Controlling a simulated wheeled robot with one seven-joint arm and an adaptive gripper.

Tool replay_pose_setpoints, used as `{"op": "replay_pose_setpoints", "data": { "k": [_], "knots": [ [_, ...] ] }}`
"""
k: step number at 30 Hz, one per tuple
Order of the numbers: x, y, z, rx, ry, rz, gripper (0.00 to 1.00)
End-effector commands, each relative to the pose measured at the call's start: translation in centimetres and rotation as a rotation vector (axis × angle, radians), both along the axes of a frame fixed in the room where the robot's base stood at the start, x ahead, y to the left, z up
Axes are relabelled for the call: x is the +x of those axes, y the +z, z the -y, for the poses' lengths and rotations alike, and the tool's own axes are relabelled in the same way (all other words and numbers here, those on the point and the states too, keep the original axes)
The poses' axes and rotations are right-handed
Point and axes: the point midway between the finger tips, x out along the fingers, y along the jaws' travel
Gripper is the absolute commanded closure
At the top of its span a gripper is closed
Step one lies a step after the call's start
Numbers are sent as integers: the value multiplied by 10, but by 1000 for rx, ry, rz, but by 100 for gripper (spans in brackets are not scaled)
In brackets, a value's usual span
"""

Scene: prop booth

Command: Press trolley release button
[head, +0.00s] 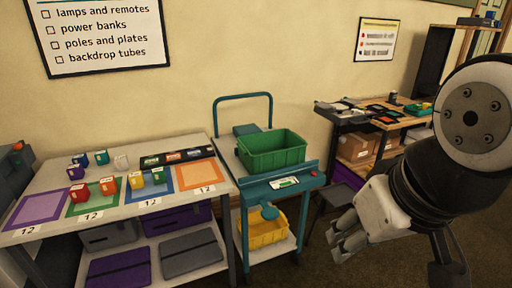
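The teal trolley (256,184) stands in the middle of the head view, against the long table's right end. It has a tall push handle at the back and a green crate on its top. A white label plate with a green patch (285,183) is on its front edge, and a small red spot (313,173) shows to its right. I cannot tell which of these is the release button. My gripper (337,247) is right of the trolley, apart from it, pointing down-left, its fingers apart and empty.
A long table (110,178) with coloured mats and small boxes stands at left. A yellow bin (264,230) is on the trolley's lower shelf. A dark stool (325,205) stands close to my gripper. A wooden workbench (385,128) is behind at right.

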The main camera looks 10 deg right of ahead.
Motion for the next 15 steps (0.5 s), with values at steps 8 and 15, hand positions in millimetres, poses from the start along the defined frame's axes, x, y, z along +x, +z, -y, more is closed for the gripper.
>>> {"op": "replay_pose_setpoints", "data": {
  "k": [8, 15],
  "knots": [
    [0, 0, 0, 0, 0, 0, 60],
    [0, 0, 0, 0, 0, 0, 100]
  ]
}}
